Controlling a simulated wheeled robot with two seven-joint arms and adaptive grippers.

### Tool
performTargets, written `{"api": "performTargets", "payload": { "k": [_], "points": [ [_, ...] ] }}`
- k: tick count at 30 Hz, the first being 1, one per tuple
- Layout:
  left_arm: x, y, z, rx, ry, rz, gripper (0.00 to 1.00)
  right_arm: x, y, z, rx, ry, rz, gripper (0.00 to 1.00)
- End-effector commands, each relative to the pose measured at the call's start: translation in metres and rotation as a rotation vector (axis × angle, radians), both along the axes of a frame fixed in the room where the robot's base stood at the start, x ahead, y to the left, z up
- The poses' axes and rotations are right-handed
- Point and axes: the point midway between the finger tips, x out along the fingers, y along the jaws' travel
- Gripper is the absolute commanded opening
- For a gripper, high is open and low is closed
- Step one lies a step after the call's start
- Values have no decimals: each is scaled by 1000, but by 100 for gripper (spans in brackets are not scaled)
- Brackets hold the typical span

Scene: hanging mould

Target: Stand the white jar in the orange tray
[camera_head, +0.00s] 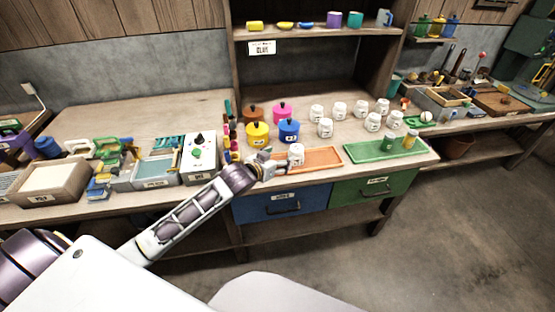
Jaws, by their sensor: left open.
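A white jar (297,154) stands upright at the left part of the orange tray (325,157), and it appears to be inside the rim. My left gripper (283,164) is open at the jar's left side, close to it. I cannot tell whether a finger touches the jar. The gripper and wrist hide the tray's left end. More white jars, such as one at the front of the group (325,128), stand on the table behind the tray. My right gripper is out of view.
A green tray (365,152) with two small jars lies right of the orange one. Yellow (257,135), blue (289,131), pink and brown lidded pots stand behind my gripper. A white box with knobs (199,160) is to the left. Drawers lie below the table edge.

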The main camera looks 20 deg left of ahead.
Motion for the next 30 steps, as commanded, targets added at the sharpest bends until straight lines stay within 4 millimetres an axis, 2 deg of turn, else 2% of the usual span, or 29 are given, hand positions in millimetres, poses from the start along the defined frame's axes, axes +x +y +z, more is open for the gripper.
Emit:
{"api": "performTargets", "payload": {
  "k": [14,20,26,30],
  "points": [
    [-2,0,1,1,0,0,70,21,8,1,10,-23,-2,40],
    [-3,0,-1,1,5,1,70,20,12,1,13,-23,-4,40],
    [-19,-4,-20,17,64,15,70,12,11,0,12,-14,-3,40],
    [-43,-7,-48,45,155,33,70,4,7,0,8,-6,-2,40]
  ]
}}
